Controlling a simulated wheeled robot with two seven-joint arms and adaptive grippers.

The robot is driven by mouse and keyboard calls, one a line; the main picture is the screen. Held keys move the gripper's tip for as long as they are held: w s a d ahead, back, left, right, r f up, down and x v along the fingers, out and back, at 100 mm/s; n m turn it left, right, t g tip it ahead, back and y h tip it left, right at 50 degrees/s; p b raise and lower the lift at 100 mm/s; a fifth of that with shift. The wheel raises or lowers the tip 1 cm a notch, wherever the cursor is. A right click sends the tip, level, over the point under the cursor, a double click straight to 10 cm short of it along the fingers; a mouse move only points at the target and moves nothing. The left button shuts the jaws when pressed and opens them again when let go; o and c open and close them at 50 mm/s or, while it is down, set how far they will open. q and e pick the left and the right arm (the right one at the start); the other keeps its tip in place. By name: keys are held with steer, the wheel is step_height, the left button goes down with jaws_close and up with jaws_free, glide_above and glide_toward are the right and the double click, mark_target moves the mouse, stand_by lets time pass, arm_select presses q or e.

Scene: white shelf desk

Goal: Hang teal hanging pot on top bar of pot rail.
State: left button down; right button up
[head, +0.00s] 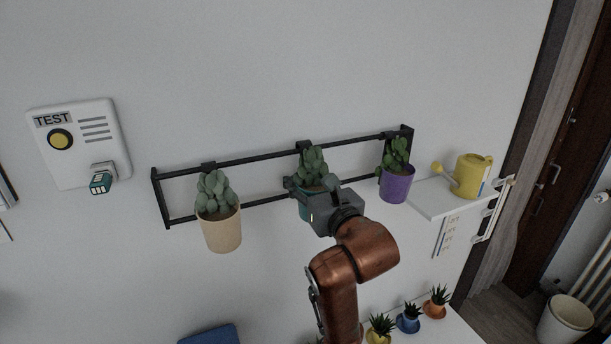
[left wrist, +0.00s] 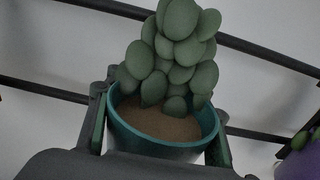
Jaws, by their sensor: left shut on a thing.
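The teal hanging pot (head: 304,207) with a green succulent is at the middle of the black pot rail (head: 250,157), mostly hidden behind my left gripper (head: 311,190). The gripper is shut on the pot, with a finger on each side of its teal rim (left wrist: 165,148) in the left wrist view. A dark hook piece (head: 304,146) shows at the top bar above the plant. I cannot tell whether it rests fully on the bar. The pot looks upright. My right gripper is not in view.
A beige pot (head: 221,232) hangs on the left of the rail and a purple pot (head: 396,187) on the right. A yellow watering can (head: 469,176) stands on the white shelf (head: 436,205). Small potted plants (head: 408,320) stand below. A white TEST panel (head: 78,145) is at left.

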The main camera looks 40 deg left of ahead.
arm_select(q)
steer(key=shift+f, duration=0.15)
steer(key=c, duration=0.9)
jaws_free()
steer(key=shift+f, duration=0.1)
steer(key=shift+o, duration=0.2)
steer(key=v, duration=1.2)
steer(key=shift+s+a, duration=0.15)
